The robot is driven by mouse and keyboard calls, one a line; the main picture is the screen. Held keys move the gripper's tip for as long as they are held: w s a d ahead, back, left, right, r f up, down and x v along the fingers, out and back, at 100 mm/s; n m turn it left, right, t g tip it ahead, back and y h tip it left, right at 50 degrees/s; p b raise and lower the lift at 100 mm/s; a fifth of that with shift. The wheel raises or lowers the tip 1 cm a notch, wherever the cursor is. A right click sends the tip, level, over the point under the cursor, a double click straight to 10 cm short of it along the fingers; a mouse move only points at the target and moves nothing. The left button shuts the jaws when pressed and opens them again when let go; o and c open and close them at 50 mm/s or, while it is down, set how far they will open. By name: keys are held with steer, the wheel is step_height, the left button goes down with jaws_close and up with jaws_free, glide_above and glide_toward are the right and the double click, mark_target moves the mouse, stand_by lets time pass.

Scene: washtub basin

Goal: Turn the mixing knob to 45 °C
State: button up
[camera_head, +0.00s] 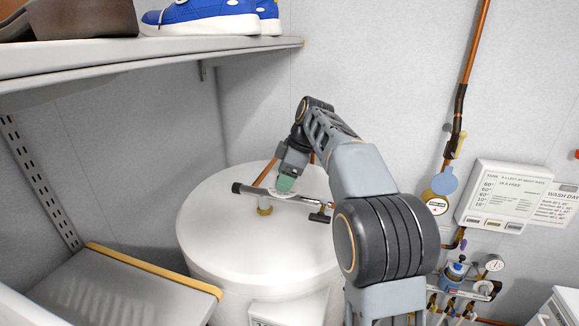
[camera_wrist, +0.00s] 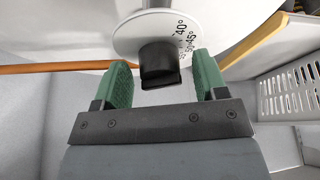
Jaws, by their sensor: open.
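The mixing knob (camera_wrist: 159,62) is a black knob in front of a round white dial (camera_wrist: 139,32) in the wrist view. The dial has printed marks, with 40° and 45° readable at its right side. My gripper (camera_wrist: 159,72) is open, with one green finger on each side of the knob and a visible gap on both sides. In the head view my gripper (camera_head: 285,184) is over the white tank top, by the horizontal valve bar (camera_head: 300,198). The knob is hidden there behind my gripper.
The white tank (camera_head: 215,225) stands in the corner under a shelf (camera_head: 150,55) holding shoes (camera_head: 205,18). A wall panel (camera_head: 505,190), gauges (camera_head: 494,262) and a copper pipe (camera_head: 475,55) are on the right.

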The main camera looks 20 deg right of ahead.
steer(key=p+v, duration=0.1)
steer(key=v, duration=1.2)
steer(key=shift+r+p, duration=0.3)
steer(key=shift+p, duration=0.05)
steer(key=shift+s, duration=0.1)
